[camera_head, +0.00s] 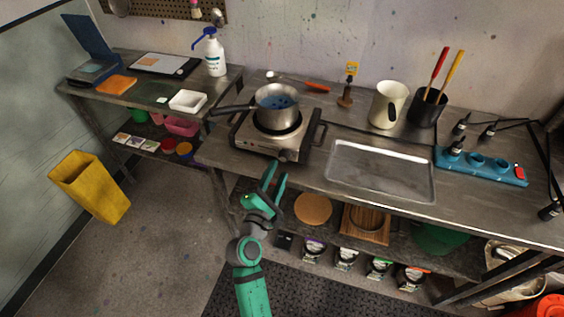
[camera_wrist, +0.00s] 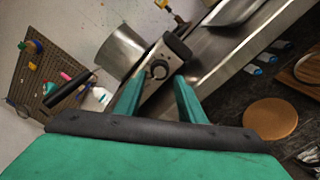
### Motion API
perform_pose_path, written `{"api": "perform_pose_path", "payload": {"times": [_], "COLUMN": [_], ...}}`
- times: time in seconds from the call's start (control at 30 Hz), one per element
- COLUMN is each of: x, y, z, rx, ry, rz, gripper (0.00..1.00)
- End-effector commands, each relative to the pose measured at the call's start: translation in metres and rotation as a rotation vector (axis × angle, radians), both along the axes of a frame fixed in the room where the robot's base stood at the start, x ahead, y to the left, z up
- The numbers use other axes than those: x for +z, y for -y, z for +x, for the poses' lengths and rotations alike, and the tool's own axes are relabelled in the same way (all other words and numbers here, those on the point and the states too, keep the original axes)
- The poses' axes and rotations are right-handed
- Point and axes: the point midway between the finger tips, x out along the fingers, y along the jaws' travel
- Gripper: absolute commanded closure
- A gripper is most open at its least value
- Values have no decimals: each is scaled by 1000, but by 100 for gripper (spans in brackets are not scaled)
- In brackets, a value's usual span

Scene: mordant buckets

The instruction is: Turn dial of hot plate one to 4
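The hot plate (camera_head: 257,139) is a silver box on the bench with a saucepan (camera_head: 277,103) of blue liquid on its round plate. Its dial (camera_head: 284,156) is a small dark knob low on the front face. My gripper (camera_head: 273,176) is green, open and empty, in front of the hot plate and just short of the dial. The gripper's two fingers (camera_wrist: 155,97) stand apart in the wrist view.
A metal tray (camera_head: 350,191) lies right of the hot plate. A cream jug (camera_head: 386,104) and a black pot of tools (camera_head: 426,106) stand behind it. The pan handle (camera_head: 231,110) sticks out left. A shelf below holds a round cork mat (camera_head: 313,209) and several jars.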

Motion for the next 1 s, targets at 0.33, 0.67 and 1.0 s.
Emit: {"api": "perform_pose_path", "payload": {"times": [0.33,0.67,1.0], "x": [0,0,-1], "y": [15,17,16], "z": [45,52,51], "rx": [-1,-1,2], "ry": [1,0,0], "rz": [1,2,3], "gripper": [64,64,94]}}
